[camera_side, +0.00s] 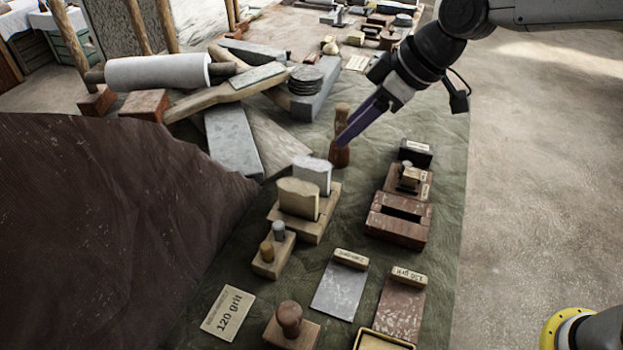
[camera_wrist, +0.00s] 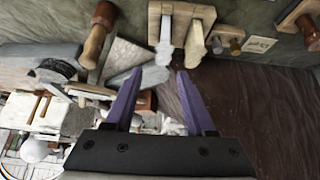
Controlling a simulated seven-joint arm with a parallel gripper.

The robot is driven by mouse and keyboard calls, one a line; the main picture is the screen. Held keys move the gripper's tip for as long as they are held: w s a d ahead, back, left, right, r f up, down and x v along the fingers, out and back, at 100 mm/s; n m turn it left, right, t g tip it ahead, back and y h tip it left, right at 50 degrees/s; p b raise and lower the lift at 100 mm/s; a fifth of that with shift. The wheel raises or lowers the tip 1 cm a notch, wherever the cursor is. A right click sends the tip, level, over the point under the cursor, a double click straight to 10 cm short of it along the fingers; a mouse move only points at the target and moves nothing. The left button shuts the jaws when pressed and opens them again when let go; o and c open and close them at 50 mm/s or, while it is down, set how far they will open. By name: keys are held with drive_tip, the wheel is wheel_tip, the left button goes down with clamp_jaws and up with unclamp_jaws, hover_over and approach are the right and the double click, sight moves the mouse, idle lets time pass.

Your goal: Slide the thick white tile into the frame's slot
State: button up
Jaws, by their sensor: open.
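A white tile (camera_side: 312,174) stands upright in a pale wooden rack (camera_side: 318,228), beside a cream tile (camera_side: 298,198). In the wrist view the white tile (camera_wrist: 165,42) and the cream tile (camera_wrist: 195,42) point down from the rack (camera_wrist: 180,12). My gripper (camera_side: 343,142) has long purple fingers and hangs above and behind the rack, apart from the tiles. In the wrist view my gripper (camera_wrist: 157,72) is open and empty, with the white tile ahead between the fingertip lines. A reddish-brown frame (camera_side: 395,233) with a dark, empty-looking slot lies right of the rack.
A brown wooden-handled tool (camera_side: 340,154) stands close below my fingers. A smaller block with two pegs (camera_side: 273,256) is in front of the rack. Stone slabs (camera_side: 233,143) pile at back left. Dark cloth (camera_side: 110,220) rises at left. Labelled sample plates (camera_side: 340,290) lie in front.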

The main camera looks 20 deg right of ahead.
sight(314, 164)
drive_tip(key=x, duration=0.8)
drive_tip(key=shift+a+f, duration=0.1)
drive_tip(key=shift+a, duration=0.05)
drive_tip(key=shift+s+x, duration=0.15)
drive_tip(key=shift+x, duration=1.1)
drive_tip(key=shift+s+x, duration=0.15)
drive_tip(key=shift+x, duration=1.15)
drive_tip(key=shift+a+f, duration=0.1)
drive_tip(key=shift+c, duration=0.3)
clamp_jaws()
